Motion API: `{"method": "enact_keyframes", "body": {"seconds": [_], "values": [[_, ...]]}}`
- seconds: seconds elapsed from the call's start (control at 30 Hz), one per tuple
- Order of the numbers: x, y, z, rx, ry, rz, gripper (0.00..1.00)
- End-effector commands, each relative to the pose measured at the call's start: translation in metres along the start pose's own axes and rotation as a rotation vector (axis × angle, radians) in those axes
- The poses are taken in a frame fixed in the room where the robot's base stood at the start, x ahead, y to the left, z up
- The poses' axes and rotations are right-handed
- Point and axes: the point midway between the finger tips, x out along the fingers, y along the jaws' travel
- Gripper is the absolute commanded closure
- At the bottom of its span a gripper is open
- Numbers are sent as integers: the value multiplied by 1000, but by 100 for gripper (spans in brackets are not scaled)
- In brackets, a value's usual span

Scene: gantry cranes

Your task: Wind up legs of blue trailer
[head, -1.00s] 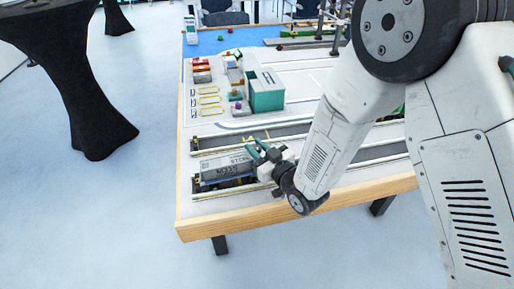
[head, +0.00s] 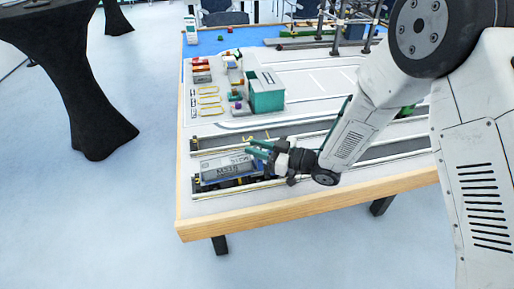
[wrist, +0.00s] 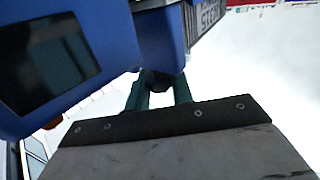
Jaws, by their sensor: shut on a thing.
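The blue trailer (head: 234,182) stands near the front left of the table, with a grey lettered container (head: 228,166) on it. My gripper (head: 260,148) is at the trailer's right end. In the wrist view the trailer's blue body (wrist: 110,25) fills the upper left, close to the camera. My two green fingers (wrist: 159,92) reach up beneath the blue part there and are shut on a small dark part of the trailer. The fingertips and most of the held part are hidden, so I cannot tell whether it is the leg crank.
The table (head: 300,208) has a wooden front edge close to the trailer. Raised track strips (head: 285,133) run behind it. A teal and white block (head: 265,92) stands farther back, and crane frames (head: 352,30) at the back right. A black draped table (head: 75,85) stands left.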

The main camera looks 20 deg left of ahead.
Motion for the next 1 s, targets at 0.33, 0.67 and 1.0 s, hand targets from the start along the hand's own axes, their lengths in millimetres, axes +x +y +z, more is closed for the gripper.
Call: {"method": "enact_keyframes", "body": {"seconds": [0.33,0.67,1.0], "values": [[0,1,0,6,1,-216,100],[0,0,-1,10,1,-295,100],[0,0,-1,10,2,-300,100]]}}
